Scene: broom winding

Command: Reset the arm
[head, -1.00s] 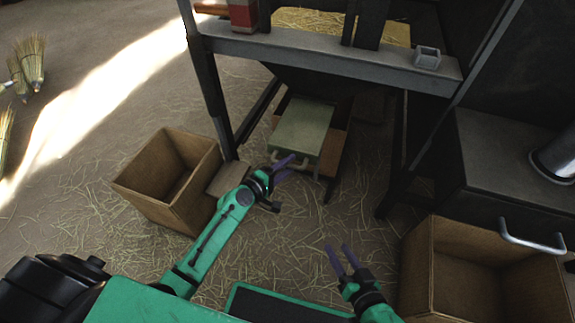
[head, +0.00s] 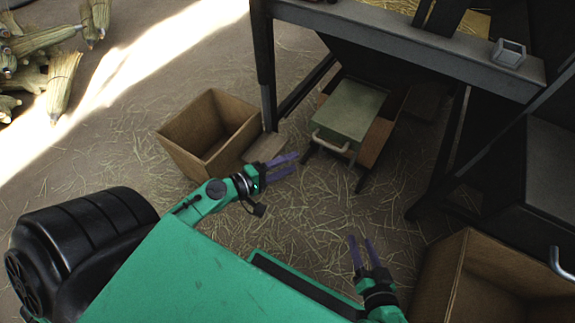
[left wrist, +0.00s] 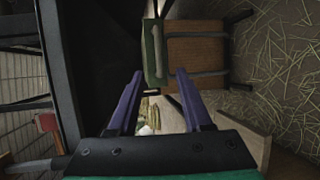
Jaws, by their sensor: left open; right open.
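My left gripper (head: 283,168) is at the end of the green left arm (head: 212,199), with its purple fingers apart and nothing between them. It is in front of the wooden board by the bench leg and left of the green box with a handle. In the left wrist view its two fingers (left wrist: 160,105) are spread and empty. My right gripper (head: 361,252) is low in the middle right of the head view, its purple fingers apart and empty, pointing up in the picture over the straw-strewn floor.
A green box with a handle (head: 350,112) stands under the dark metal bench (head: 400,42). An open wooden box (head: 178,150) stands left of the bench leg, another (head: 440,280) at lower right. Broom heads (head: 62,80) lie at upper left. Floor between the grippers is clear.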

